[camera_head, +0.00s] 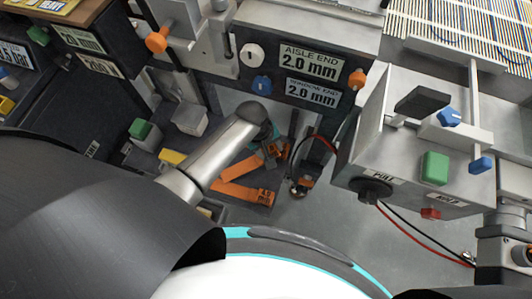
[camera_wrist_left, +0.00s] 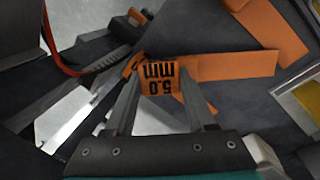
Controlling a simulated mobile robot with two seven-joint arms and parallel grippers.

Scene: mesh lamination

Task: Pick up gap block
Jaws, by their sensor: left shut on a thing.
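An orange gap block marked 5.0 mm (camera_wrist_left: 159,82) sits between the two fingertips of my left gripper (camera_wrist_left: 160,78) in the left wrist view, with its label upside down. The gripper is shut on it. In the head view my left gripper (camera_head: 272,146) reaches down at the middle, below the machine front, among orange pieces. The arm and wrist partly hide the block there. Other orange strips (camera_head: 245,193) lie just below the gripper; one also shows at the upper right of the left wrist view (camera_wrist_left: 272,30). My right gripper is not in view.
A machine panel (camera_head: 310,75) marked 2.0 mm stands beyond the gripper. A control box (camera_head: 420,190) with a green button stands to the right. Red and black cables (camera_head: 410,233) hang near it. Green and yellow blocks (camera_head: 172,157) sit left of the arm.

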